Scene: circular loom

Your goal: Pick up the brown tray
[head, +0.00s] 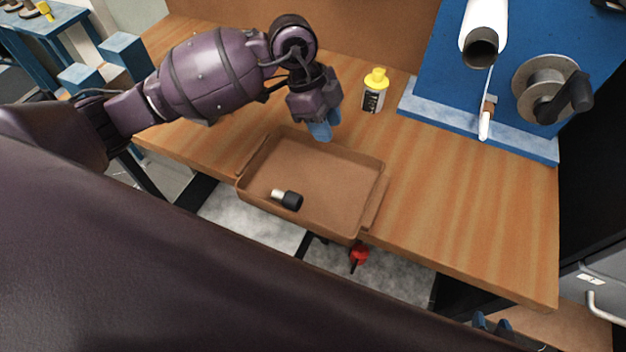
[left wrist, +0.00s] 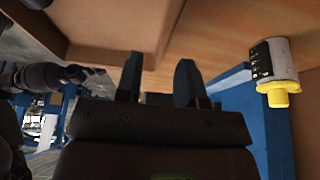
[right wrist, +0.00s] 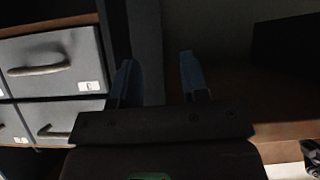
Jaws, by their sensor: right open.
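The brown tray (head: 262,160) lies flat near the front edge of the wooden table, with a ledge-like handle on its left and right sides. A small black and silver cylinder (head: 289,200) lies inside it. My left gripper (head: 322,131) is above the tray's far rim, its blue fingertips pointing down; whether they touch the rim is unclear. In the left wrist view its fingers (left wrist: 158,80) are apart with nothing between them. My right gripper (head: 493,325) is low at the bottom right, beyond the table's front edge. In the right wrist view its fingers (right wrist: 160,80) are apart and empty.
A yellow-capped bottle (head: 374,92) stands behind the tray, right of my left gripper. A blue machine (head: 480,120) with a white roll and a crank stands at the back right. The table (head: 470,200) right of the tray is clear. Grey drawers (right wrist: 55,65) are near my right gripper.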

